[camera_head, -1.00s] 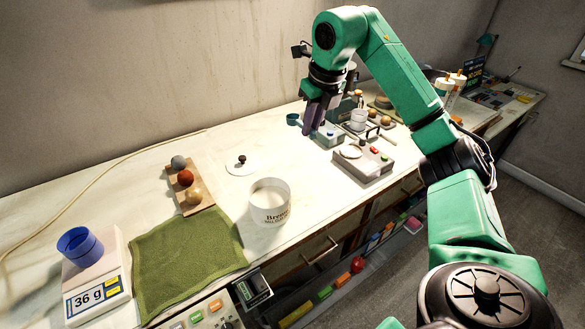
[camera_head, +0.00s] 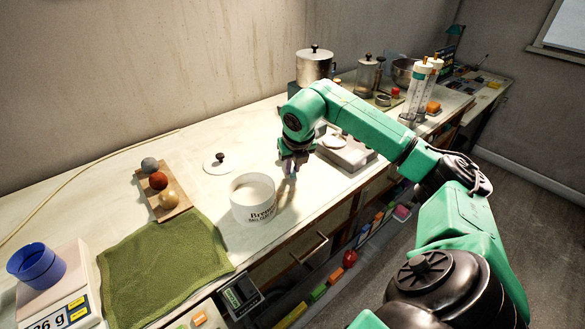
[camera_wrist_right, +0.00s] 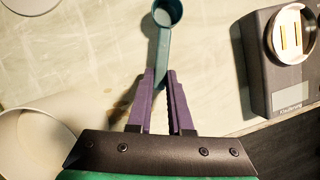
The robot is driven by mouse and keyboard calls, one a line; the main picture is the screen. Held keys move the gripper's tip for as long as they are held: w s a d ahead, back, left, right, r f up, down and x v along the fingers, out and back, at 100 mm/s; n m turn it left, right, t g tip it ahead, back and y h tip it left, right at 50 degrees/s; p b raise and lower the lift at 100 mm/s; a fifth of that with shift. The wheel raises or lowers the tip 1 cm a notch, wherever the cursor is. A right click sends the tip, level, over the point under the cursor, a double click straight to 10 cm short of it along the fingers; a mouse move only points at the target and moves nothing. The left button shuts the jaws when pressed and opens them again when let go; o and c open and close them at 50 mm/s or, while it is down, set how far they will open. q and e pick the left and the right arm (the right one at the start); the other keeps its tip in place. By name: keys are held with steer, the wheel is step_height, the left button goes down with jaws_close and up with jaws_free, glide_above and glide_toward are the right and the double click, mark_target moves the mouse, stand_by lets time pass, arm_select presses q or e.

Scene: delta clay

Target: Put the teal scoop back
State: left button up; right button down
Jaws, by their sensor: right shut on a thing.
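The teal scoop (camera_wrist_right: 163,50) is in my right gripper, seen in the right wrist view. Its round cup (camera_wrist_right: 167,12) points away from the gripper and its handle lies between the purple fingers. My right gripper (camera_wrist_right: 160,82) is shut on the handle. In the head view my right gripper (camera_head: 294,163) hangs over the white table, right of the white lettered tub (camera_head: 255,203); the scoop is mostly hidden there. The tub stands open, and also shows at the left of the right wrist view (camera_wrist_right: 32,148). My left gripper is not in view.
A white lid with a dark knob (camera_head: 220,168) lies behind the tub. A grey scale (camera_head: 350,155) stands right of my gripper.

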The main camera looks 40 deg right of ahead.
steer(key=shift+f, duration=0.25)
steer(key=shift+f, duration=0.15)
steer(key=c, duration=0.8)
jaws_free()
steer(key=shift+c, duration=0.2)
steer(key=shift+r, duration=0.6)
steer(key=v, duration=1.1)
steer(key=shift+s+r, duration=0.1)
steer(key=shift+r, duration=0.1)
